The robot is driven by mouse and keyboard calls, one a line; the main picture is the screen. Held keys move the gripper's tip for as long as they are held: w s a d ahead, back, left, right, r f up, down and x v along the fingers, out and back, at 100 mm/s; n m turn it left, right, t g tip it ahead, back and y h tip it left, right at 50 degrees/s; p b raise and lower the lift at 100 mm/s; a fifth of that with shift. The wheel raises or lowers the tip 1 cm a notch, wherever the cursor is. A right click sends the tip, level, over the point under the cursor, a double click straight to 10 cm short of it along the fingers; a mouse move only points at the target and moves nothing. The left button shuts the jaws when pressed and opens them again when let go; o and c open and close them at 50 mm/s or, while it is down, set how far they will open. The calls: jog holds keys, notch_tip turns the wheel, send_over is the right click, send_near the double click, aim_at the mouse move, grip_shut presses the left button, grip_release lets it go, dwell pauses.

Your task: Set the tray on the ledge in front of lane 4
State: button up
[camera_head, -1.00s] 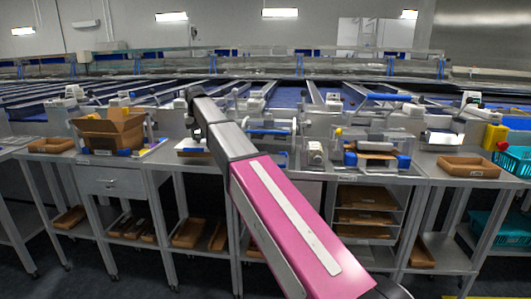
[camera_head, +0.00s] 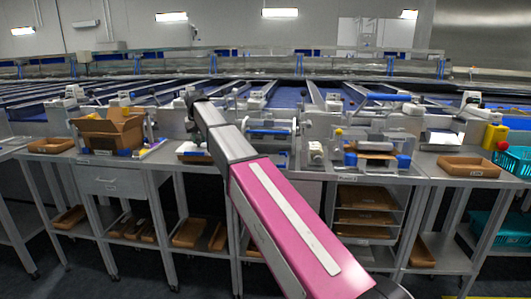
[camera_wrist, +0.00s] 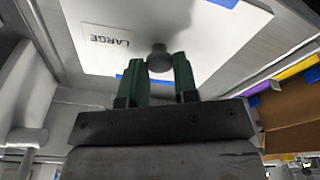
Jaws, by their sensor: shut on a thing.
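In the wrist view, my gripper (camera_wrist: 160,78) has green fingers on either side of a small dark round knob (camera_wrist: 160,57) and is shut on it. Behind the knob is a white panel (camera_wrist: 205,28) printed LARGE, with blue at its edges; I cannot tell if the knob joins it. In the head view my arm rises to the left and hides the gripper. A white and blue item (camera_head: 186,148) shows beside the arm on the bench. Shallow brown trays lie at the left (camera_head: 50,145) and right (camera_head: 468,166). I cannot read which lane is 4.
An open cardboard box (camera_head: 118,132) stands on the bench left of my arm; its brown side also shows in the wrist view (camera_wrist: 290,105). A bench device with blue ends (camera_head: 375,152) stands right of the arm. Yellow (camera_head: 495,135) and teal containers are at far right.

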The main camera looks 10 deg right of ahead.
aim_at(199, 142)
jog(key=shift+f, duration=0.55)
jog(key=o, duration=1)
jog(key=shift+r, duration=4.45)
